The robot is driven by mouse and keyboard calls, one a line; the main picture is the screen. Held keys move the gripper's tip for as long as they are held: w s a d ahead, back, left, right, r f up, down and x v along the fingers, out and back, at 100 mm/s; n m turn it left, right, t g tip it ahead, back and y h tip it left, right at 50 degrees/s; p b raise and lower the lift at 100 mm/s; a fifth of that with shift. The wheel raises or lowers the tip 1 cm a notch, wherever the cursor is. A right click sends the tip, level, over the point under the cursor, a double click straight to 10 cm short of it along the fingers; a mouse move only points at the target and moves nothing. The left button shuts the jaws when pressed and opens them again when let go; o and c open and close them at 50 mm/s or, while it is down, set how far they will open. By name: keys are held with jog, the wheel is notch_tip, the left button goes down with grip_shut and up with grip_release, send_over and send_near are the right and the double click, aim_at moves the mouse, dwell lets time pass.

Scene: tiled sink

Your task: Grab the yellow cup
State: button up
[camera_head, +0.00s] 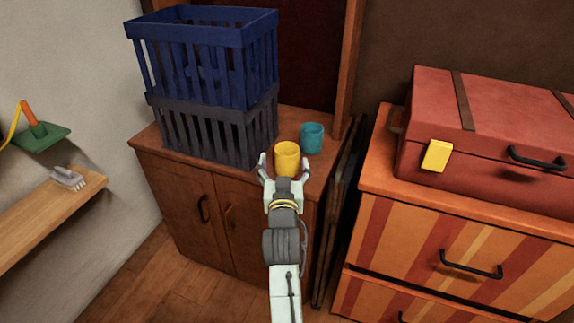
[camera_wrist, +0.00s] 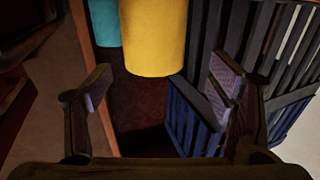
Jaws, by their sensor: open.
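The yellow cup (camera_head: 287,157) stands upright near the front edge of the wooden cabinet top (camera_head: 313,168). My gripper (camera_head: 284,162) is at the cup in the head view, its fingers open on the cup's left and right. In the wrist view the yellow cup (camera_wrist: 153,38) shows at the top, cut off by the frame edge, beyond the two spread fingers of my gripper (camera_wrist: 160,98). Nothing is held. Whether the fingers touch the cup cannot be told.
A teal cup (camera_head: 312,138) stands just behind and right of the yellow cup. A dark grey crate (camera_head: 215,135) with a blue crate (camera_head: 205,60) on top stands close on the left. A red suitcase (camera_head: 490,130) lies on a striped drawer unit (camera_head: 420,235) at right.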

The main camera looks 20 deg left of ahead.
aim_at(287, 157)
jog(key=x, duration=0.1)
jog(key=p+x, duration=0.1)
jog(key=x, duration=0.3)
jog(key=shift+w+d+r+p, duration=0.1)
jog(key=shift+d+r+p, duration=0.1)
jog(key=shift+d+p, duration=0.15)
jog(key=shift+w+a, duration=0.2)
jog(key=shift+w, duration=0.2)
jog(key=shift+f, duration=0.1)
jog(key=c, duration=1.2)
jog(key=shift+c, duration=0.3)
jog(key=shift+r, duration=0.2)
